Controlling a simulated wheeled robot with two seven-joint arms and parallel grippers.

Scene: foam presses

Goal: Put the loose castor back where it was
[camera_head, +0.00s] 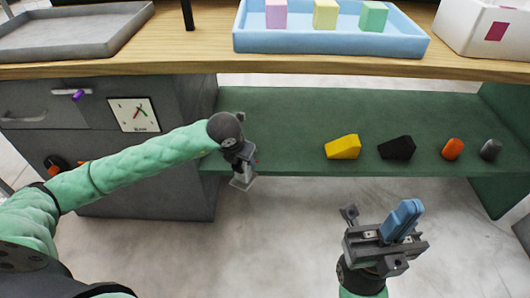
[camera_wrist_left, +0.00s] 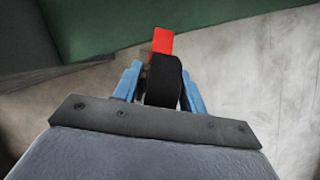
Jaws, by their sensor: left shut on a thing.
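The castor, a black wheel (camera_wrist_left: 163,82) with a red part above it, sits between the blue fingers of my left gripper (camera_wrist_left: 160,92) in the left wrist view. The gripper is shut on it. In the head view my left gripper (camera_head: 242,165) hangs at the left front edge of the green shelf, beside the grey cabinet. There the castor is mostly hidden by the gripper. My right gripper (camera_head: 402,221) is low in front of the shelf, its blue fingers together and nothing seen between them.
The green shelf (camera_head: 290,115) bears a yellow wedge (camera_head: 343,147), a black wedge (camera_head: 397,147), an orange piece (camera_head: 453,149) and a grey piece (camera_head: 490,150). The grey cabinet (camera_head: 180,180) has a dial. Above, the wooden top (camera_head: 190,50) bears a blue tray (camera_head: 330,44). The pale floor is clear.

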